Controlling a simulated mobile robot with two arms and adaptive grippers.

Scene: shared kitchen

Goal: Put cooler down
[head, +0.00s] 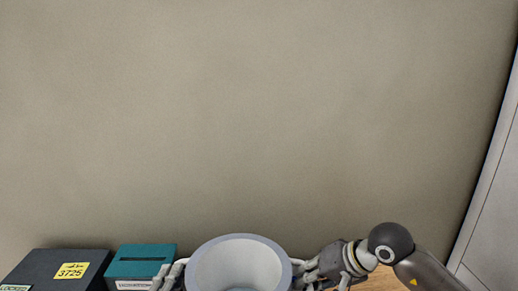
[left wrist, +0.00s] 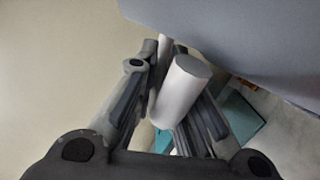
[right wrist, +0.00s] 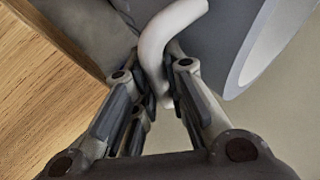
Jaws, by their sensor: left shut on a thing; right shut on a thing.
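The cooler (head: 238,240) is a round, open tub with a grey-blue rim and a pale inside, at the bottom middle of the head view. Its lower part is cut off by the frame edge. My left gripper (head: 172,275) is at its left side and shut on a white handle (left wrist: 182,88), seen in the left wrist view beneath the grey wall. My right gripper (head: 304,272) is at its right side and shut on the other, curved white handle (right wrist: 165,35). I cannot tell whether the cooler's base touches a surface.
A teal box with a slot (head: 143,261) and a black box with a yellow label (head: 58,268) stand to the left. A wooden surface (head: 378,281) shows at the lower right. A plain wall (head: 240,120) is behind, and a pale panel (head: 492,210) is at the far right.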

